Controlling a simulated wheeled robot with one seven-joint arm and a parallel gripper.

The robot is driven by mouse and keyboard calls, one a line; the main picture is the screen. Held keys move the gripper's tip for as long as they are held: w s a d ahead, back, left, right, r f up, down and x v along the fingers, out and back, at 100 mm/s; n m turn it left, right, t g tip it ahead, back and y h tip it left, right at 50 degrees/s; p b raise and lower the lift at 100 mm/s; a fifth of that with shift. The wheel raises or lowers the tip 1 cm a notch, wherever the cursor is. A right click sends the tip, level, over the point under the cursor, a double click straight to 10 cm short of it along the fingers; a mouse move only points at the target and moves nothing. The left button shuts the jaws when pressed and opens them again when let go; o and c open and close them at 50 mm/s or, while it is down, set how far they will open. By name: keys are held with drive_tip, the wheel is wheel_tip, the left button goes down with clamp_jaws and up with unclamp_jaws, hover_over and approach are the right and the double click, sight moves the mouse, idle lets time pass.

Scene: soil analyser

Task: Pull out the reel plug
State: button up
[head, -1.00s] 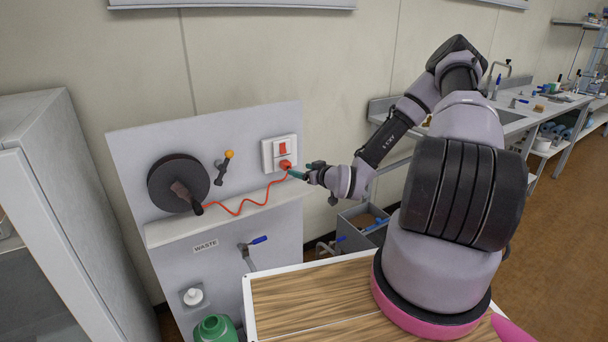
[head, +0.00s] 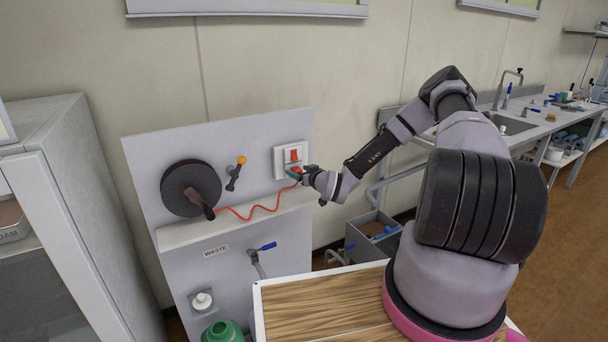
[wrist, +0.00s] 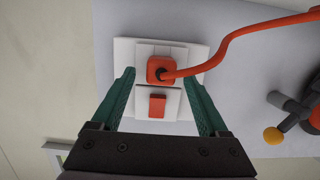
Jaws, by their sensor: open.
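The orange-red reel plug (wrist: 160,68) sits in the white wall socket (wrist: 122,52), with a red rocker switch (wrist: 157,104) beside it. In the head view the plug (head: 296,170) is partly hidden by my gripper. My gripper (wrist: 158,74) is open, its teal fingers on either side of the socket and the fingertips about level with the plug in the wrist view. Gaps show between both fingers and the plug. A red cord (head: 245,215) runs from the plug to the dark cable reel (head: 188,185) on the panel.
A lever with an orange knob (head: 237,172) is on the panel between reel and socket. A shelf ledge (head: 200,232) juts out below. A blue-handled valve (head: 262,248) and green container (head: 223,332) are lower. A grey cabinet (head: 70,150) stands left.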

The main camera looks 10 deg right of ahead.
drive_tip(key=shift+w, duration=0.15)
clamp_jaws()
drive_tip(key=c, duration=0.7)
unclamp_jaws()
clamp_jaws()
drive_tip(key=shift+s+d, duration=0.2)
drive_tip(key=shift+s, duration=0.5)
drive_tip(key=shift+f+v, duration=0.2)
drive_tip(key=shift+v, duration=0.75)
drive_tip(key=shift+f+v, duration=0.15)
drive_tip(key=shift+v, duration=0.8)
drive_tip(key=shift+s, duration=0.1)
